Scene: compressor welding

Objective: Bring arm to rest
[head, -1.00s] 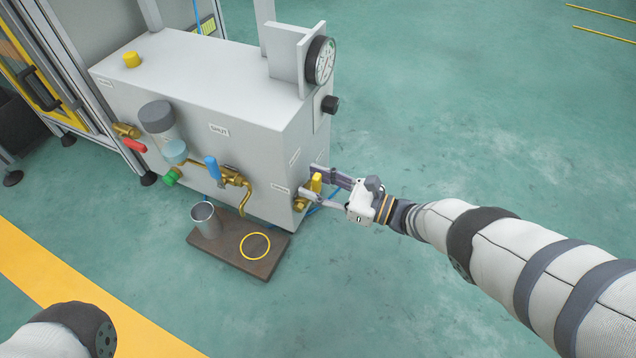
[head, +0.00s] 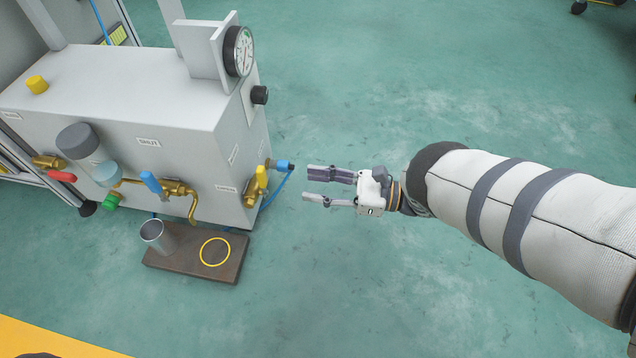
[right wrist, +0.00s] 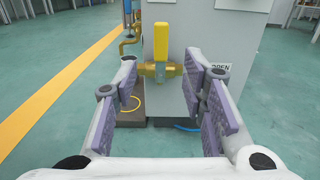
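My right gripper (head: 318,186) is open and empty in the head view, to the right of the grey compressor cabinet (head: 190,95). Its fingers point left at the yellow-handled brass valve (head: 261,178) on the cabinet's side, with a clear gap between. In the right wrist view the yellow handle (right wrist: 161,45) stands upright on its brass body, beyond and between the spread fingers (right wrist: 163,100). My left gripper is not in view.
A metal cup (head: 155,236) stands on a brown plate (head: 190,262) with a yellow ring marking, below the cabinet front. A blue-handled valve (head: 151,183) and a pressure gauge (head: 239,51) are on the cabinet. Green floor around my right arm is clear.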

